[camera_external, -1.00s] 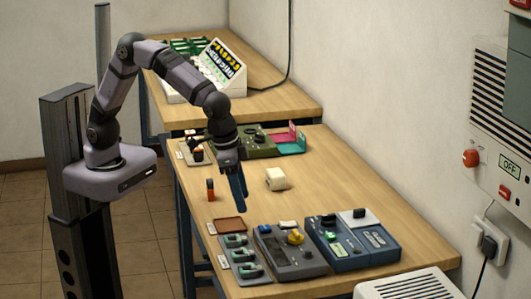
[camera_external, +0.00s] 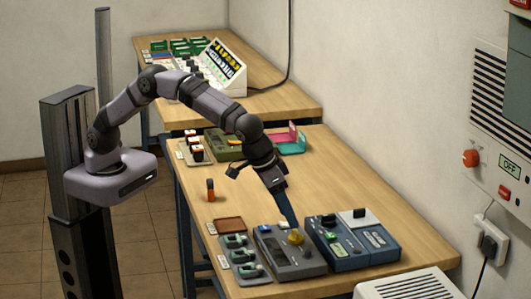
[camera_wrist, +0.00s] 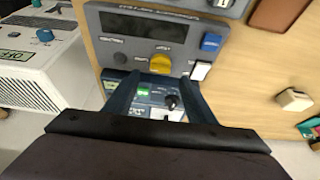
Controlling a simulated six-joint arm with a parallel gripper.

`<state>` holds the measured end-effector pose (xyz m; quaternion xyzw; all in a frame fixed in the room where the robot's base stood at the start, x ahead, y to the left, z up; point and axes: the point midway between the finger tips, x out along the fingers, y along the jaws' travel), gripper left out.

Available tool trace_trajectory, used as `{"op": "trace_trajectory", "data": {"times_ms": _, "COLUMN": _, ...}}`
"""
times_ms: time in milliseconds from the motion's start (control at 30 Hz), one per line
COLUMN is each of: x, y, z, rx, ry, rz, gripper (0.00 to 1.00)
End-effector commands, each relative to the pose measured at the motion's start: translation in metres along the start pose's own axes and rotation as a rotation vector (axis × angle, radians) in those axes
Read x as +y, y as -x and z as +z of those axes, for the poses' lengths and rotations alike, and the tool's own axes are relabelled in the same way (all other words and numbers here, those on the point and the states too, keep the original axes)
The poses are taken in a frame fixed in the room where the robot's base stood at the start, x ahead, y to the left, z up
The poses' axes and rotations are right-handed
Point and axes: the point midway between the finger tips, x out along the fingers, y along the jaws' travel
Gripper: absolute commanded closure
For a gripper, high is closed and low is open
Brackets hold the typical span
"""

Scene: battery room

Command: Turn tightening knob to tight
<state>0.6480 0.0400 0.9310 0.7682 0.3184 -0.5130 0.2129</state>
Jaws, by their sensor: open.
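The yellow knob (camera_external: 296,237) sits on the grey control box (camera_external: 270,258) at the front of the table, and I take it for the tightening knob. In the wrist view the same yellow knob (camera_wrist: 160,63) shows just beyond the fingertips, around the middle of the gap. Its label is too small to read. My gripper (camera_external: 289,223) points down over the box with its tips close above the knob. In the wrist view my gripper (camera_wrist: 160,78) is open and empty. Whether the tips touch the knob, I cannot tell.
A blue control box (camera_external: 352,240) stands to the right, close to the grey one. A panel with several green switches (camera_external: 240,257) stands to the left. A blue button (camera_wrist: 211,42) and a white switch (camera_wrist: 201,71) lie near the knob. The table's middle is mostly clear.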

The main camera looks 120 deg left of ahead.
Motion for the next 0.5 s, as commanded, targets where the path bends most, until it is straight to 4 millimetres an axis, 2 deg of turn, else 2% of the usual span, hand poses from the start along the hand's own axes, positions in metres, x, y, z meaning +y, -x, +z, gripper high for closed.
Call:
{"op": "trace_trajectory", "data": {"times_ms": 300, "x": -0.001, "y": -0.038, "z": 0.000, "rx": -0.002, "ry": -0.001, "rz": -0.002, "gripper": 0.50}}
{"op": "trace_trajectory", "data": {"times_ms": 500, "x": 0.000, "y": -0.048, "z": 0.000, "rx": -0.001, "ry": -0.001, "rz": 0.000, "gripper": 0.50}}
